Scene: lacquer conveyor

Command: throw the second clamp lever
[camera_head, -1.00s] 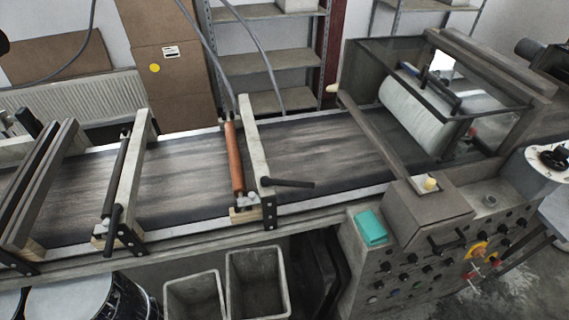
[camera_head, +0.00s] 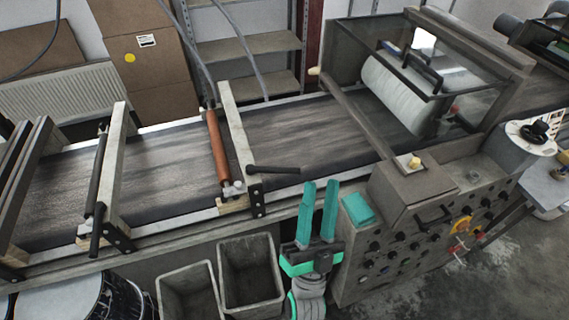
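Two dark clamp levers show on the conveyor's near side. The left lever (camera_head: 96,230) points down and toward me at the foot of the left crossbar. The right lever (camera_head: 274,169) sticks out nearly level to the right from the foot of the right crossbar (camera_head: 238,140), beside an orange-brown roller (camera_head: 217,146). My gripper (camera_head: 319,186) is at the lower middle, in front of the conveyor's near edge. Its two teal fingers point up and are spread apart with nothing between them. It is below and to the right of the right lever, apart from it in the picture.
The dark conveyor belt (camera_head: 160,165) runs left to right. A control cabinet (camera_head: 400,235) with knobs and a teal block (camera_head: 358,208) on top stands right of my gripper. Two grey bins (camera_head: 250,275) are to its left. A framed enclosure with a white roll (camera_head: 398,92) is at right.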

